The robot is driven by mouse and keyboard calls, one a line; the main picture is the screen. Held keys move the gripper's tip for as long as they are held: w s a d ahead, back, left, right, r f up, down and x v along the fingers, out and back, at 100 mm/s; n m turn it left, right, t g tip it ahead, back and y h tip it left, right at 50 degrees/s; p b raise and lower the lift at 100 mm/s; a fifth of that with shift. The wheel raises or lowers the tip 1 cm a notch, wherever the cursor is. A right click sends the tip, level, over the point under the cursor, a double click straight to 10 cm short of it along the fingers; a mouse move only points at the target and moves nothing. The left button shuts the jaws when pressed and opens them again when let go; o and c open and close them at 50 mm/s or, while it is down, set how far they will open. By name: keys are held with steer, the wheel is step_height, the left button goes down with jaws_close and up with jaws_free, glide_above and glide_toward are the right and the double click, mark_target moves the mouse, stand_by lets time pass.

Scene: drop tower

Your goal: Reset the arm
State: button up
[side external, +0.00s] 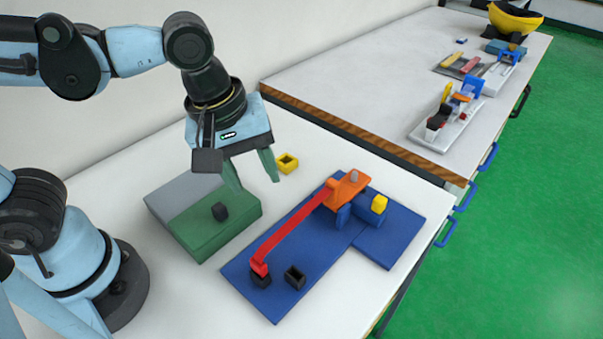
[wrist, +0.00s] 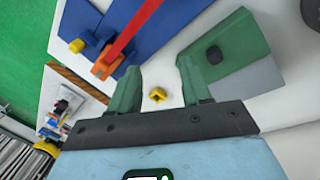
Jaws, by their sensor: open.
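My gripper (side external: 253,175) hangs above the white table with its two green fingers apart and nothing between them. In the wrist view my gripper (wrist: 157,80) is open over the tabletop. A green and grey block (side external: 225,232) lies below and left of the fingers, with a small dark piece (side external: 220,211) on its green part. A small yellow square ring (side external: 287,163) lies on the table behind the fingers; it also shows in the wrist view (wrist: 158,95).
A blue base (side external: 315,250) carries a red arm (side external: 295,225), an orange bracket (side external: 348,188), a yellow piece (side external: 379,204) and black square sockets (side external: 295,277). A second table (side external: 380,85) behind holds several tools. Bare table (side external: 190,300) shows in front.

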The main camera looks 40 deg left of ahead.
steer(key=w+a+m+t+y, duration=0.1)
steer(key=w+a+m+t, duration=0.3)
steer(key=a+m, duration=0.7)
steer(key=shift+a+f+t, duration=0.35)
steer(key=shift+a+t, duration=0.05)
steer(key=shift+a, duration=0.3)
